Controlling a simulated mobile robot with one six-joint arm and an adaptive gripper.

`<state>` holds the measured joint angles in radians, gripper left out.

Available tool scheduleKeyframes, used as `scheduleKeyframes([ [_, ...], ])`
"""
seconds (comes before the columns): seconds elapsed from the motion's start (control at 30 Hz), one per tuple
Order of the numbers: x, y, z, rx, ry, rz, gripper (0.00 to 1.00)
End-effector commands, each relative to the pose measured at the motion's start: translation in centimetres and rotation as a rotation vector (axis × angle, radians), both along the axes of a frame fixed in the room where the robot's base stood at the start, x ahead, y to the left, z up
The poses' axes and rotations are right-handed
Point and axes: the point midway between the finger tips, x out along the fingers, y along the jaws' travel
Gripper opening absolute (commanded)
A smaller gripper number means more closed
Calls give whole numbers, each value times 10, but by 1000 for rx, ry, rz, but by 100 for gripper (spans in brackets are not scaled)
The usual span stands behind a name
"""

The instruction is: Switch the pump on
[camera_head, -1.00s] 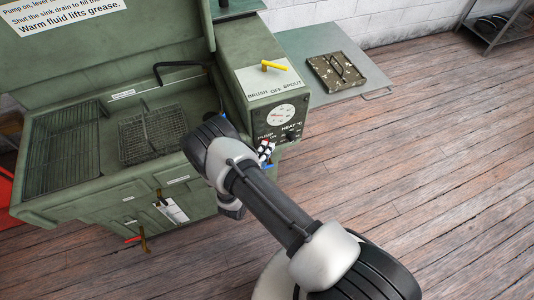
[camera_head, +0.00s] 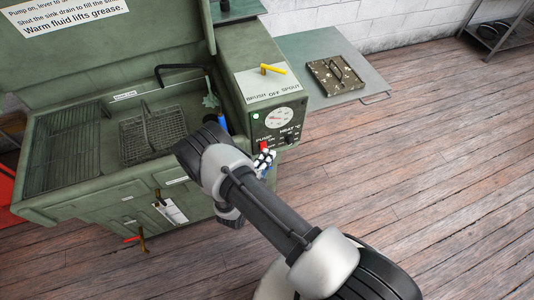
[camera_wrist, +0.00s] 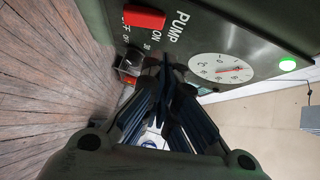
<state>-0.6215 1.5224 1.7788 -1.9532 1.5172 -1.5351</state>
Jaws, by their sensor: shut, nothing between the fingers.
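The red pump switch (camera_head: 264,146) is on the front panel of the green parts washer (camera_head: 232,60), under the label PUMP. In the wrist view the switch (camera_wrist: 144,19) shows at the top, with ON and OFF printed beside it. A small lamp (camera_head: 254,115) on the panel glows green; it also shows in the wrist view (camera_wrist: 287,64). My gripper (camera_head: 265,160) is just below the switch in the head view, apart from it in the wrist view. Its dark fingers (camera_wrist: 166,66) are shut and empty.
A white gauge (camera_head: 279,117) and a heat knob (camera_head: 290,138) sit near the switch. A yellow lever (camera_head: 273,68) is on top, marked BRUSH, OFF, SPOUT. A wire basket (camera_head: 150,135) and a blue-handled brush (camera_head: 222,123) are in the sink. Floor at right is clear.

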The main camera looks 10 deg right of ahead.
Motion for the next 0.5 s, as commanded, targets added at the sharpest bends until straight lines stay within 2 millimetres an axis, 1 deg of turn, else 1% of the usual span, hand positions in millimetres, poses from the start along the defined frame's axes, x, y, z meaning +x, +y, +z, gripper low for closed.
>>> scheduleKeyframes([
  [0.03,-9,7,5,-1,1,6,0],
  [0.1,-23,17,7,-1,2,7,0],
  [0.3,-59,40,14,0,1,5,0],
  [0.4,-71,48,16,0,1,4,0],
  [0.5,-80,53,18,-1,1,2,0],
])
